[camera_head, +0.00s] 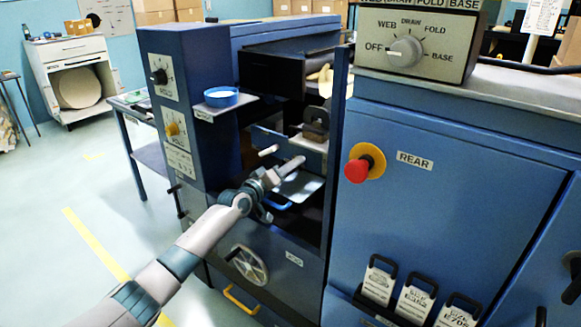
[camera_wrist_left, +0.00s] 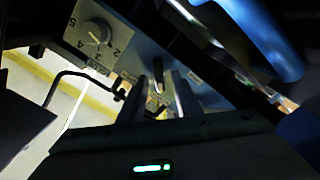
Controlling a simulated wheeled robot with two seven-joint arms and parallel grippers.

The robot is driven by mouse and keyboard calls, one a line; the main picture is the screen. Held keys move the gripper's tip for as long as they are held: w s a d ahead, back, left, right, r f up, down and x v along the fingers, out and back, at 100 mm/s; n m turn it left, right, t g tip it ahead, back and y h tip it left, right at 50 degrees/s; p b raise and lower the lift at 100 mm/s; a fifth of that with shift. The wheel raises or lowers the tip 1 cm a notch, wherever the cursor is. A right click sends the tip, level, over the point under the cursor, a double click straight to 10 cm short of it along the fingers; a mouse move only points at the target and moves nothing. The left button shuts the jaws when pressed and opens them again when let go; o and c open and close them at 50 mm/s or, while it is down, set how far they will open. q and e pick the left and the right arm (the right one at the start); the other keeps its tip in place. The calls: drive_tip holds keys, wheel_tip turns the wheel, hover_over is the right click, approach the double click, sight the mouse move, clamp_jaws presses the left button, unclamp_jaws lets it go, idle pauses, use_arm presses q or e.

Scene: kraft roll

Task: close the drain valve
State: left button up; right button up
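My left arm reaches from the lower left to the blue machine's open bay. My left gripper (camera_head: 264,210) is at the front of that bay, small and dark against it. In the left wrist view, the two fingers of the left gripper (camera_wrist_left: 162,98) stand apart, with a short dark lever (camera_wrist_left: 158,74) showing beyond and between them. I cannot tell whether this lever is the drain valve, or whether the fingers touch it. A numbered dial (camera_wrist_left: 95,38) is at the upper left of that view. No part is clearly marked as the drain valve. My right gripper is not in view.
A bent black rod (camera_wrist_left: 75,74) shows in the wrist view. A red stop button (camera_head: 357,171) and selector box (camera_head: 415,45) are on the right. Floor at left is clear.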

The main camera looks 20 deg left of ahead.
use_arm(q)
drive_tip(key=shift+s, duration=0.1)
